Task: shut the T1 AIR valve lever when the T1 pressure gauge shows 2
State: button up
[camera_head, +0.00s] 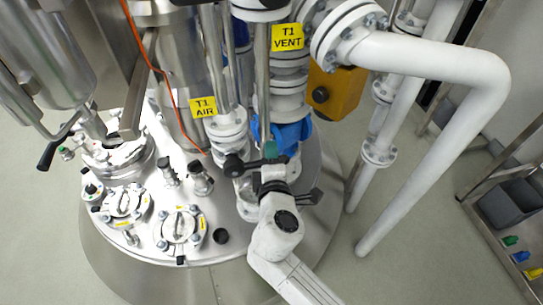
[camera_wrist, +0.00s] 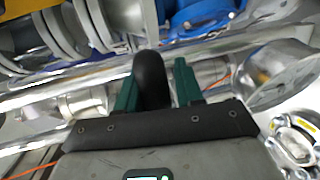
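The yellow T1 AIR label (camera_head: 203,107) hangs on a pipe above the vessel lid in the head view. Below it is the black T1 AIR valve lever (camera_head: 236,166), which reaches right toward my gripper (camera_head: 270,150). In the wrist view the black rounded lever end (camera_wrist: 152,78) stands between the two green fingers of my gripper (camera_wrist: 158,85). The lever is close to the left finger, and a narrow gap shows at the right finger. The lever's far part and the valve body are partly hidden. No readable T1 pressure gauge shows in either view.
The yellow T1 VENT label (camera_head: 287,37) is on the pipework behind, above a blue valve part (camera_head: 290,133). A thick white pipe (camera_head: 440,58) bends down at the right. Clamped lid ports (camera_head: 180,228) stand at the left front. A trolley (camera_head: 510,200) stands far right.

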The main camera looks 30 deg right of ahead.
jog(key=v, duration=1.1)
jog(key=shift+w, duration=0.1)
jog(key=s+d+f+m+g+y+p, duration=0.1)
jog(key=s+d+f+m+g+p, duration=0.45)
jog(key=s+d+m+g, duration=0.5)
jog(key=s+a+m+g+y+p, duration=0.1)
jog(key=s+y+p, duration=0.3)
jog(key=s, duration=0.5)
jog(key=shift+s+f+m+g+y, duration=0.3)
jog(key=shift+f+m+g+y, duration=0.15)
jog(key=shift+m+g+y, duration=0.45)
jog(key=shift+a, duration=0.1)
